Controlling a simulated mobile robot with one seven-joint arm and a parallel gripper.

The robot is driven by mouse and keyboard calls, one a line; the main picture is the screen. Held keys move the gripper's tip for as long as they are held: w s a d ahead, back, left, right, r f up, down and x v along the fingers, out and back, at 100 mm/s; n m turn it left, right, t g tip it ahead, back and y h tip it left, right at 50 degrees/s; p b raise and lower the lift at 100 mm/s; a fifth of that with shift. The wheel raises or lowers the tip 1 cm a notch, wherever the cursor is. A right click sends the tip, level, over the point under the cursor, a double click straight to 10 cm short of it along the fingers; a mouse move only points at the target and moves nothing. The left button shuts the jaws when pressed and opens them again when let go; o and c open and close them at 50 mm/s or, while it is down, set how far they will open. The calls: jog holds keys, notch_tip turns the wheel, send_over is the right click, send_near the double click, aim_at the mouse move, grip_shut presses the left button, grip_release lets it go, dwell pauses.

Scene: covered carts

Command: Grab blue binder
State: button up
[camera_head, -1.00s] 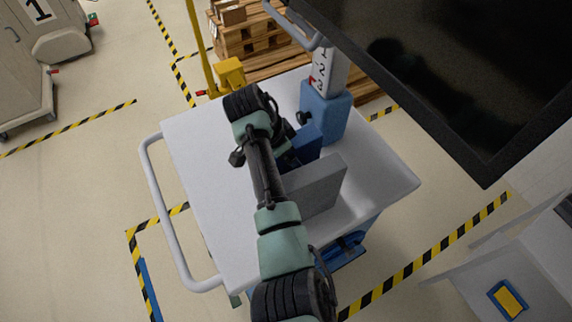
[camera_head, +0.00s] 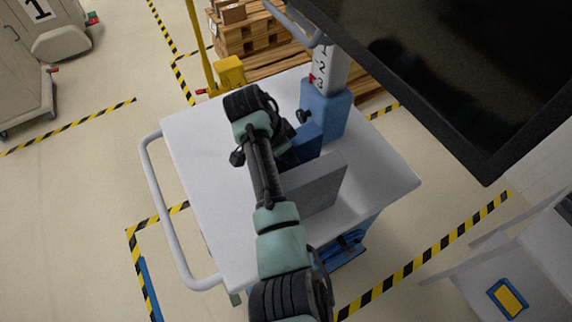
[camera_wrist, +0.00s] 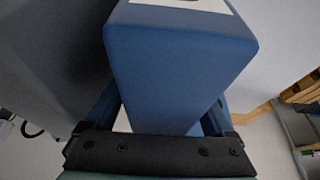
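The blue binder (camera_head: 306,143) stands on the white cart top, between the grey box-like item and the blue base of the cart's post. My arm hides part of it in the head view. In the wrist view the binder (camera_wrist: 180,65) fills the middle, with a white label at its top edge. My gripper (camera_wrist: 162,112) is at the binder, one finger on each side of it. The fingers are wide apart, and light gaps show between them and the binder near the gripper's base. Contact at the fingertips cannot be made out.
The grey item (camera_head: 318,185) stands close beside the binder. The blue post base (camera_head: 326,112) is just behind it. A large dark monitor (camera_head: 470,70) overhangs the right. The cart top (camera_head: 205,160) is clear at left. A wooden pallet stack (camera_head: 255,40) is behind.

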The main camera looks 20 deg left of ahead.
grip_shut()
jog(key=shift+w+r, duration=0.1)
dwell(0.4)
